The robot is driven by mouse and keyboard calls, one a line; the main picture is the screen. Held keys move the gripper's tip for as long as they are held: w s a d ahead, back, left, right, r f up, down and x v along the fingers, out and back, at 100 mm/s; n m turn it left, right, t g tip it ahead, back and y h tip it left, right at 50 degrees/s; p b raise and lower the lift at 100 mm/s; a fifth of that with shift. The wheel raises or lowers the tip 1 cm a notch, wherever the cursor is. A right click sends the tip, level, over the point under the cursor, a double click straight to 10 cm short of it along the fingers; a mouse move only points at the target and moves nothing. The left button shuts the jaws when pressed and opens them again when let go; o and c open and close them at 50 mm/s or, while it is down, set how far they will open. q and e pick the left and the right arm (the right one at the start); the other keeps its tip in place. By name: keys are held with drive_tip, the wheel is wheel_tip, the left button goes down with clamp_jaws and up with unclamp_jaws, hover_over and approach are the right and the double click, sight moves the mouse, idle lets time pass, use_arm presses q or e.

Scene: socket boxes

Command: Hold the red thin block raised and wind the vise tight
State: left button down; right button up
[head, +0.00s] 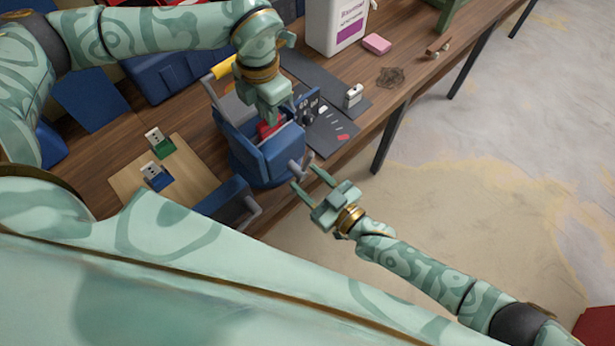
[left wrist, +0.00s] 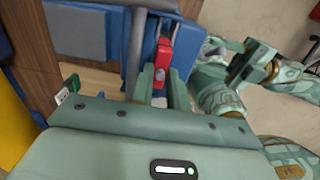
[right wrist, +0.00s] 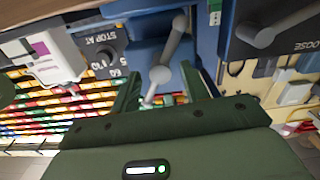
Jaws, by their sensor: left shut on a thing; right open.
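The red thin block (head: 267,130) stands between the jaws of the blue vise (head: 283,157), and its top also shows in the left wrist view (left wrist: 163,58). My left gripper (head: 274,118) is above the vise, shut on the red block. How far the block's underside is raised is hidden by the jaws. The grey vise handle (head: 303,168) sticks out at the front of the vise. My right gripper (head: 310,182) is open just in front of it. In the right wrist view the handle (right wrist: 163,72) lies between the spread fingers; I see no grip on it.
A dial panel (head: 335,131) lies right of the vise. A second blue fixture with a grey handle (head: 250,211) stands nearer me. Socket pieces (head: 157,140) sit on a wooden board at left. A white bottle (head: 325,30) and pink sponge (head: 377,43) are behind.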

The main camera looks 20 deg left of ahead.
drive_tip(key=shift+w+a, duration=0.2)
drive_tip(key=shift+a, duration=0.25)
drive_tip(key=c, duration=1)
drive_tip(key=shift+m, duration=0.5)
drive_tip(key=m, duration=0.5)
drive_tip(key=shift+m, duration=0.3)
drive_tip(key=m, duration=0.5)
drive_tip(key=shift+f+m, duration=0.1)
drive_tip(key=shift+m, duration=0.2)
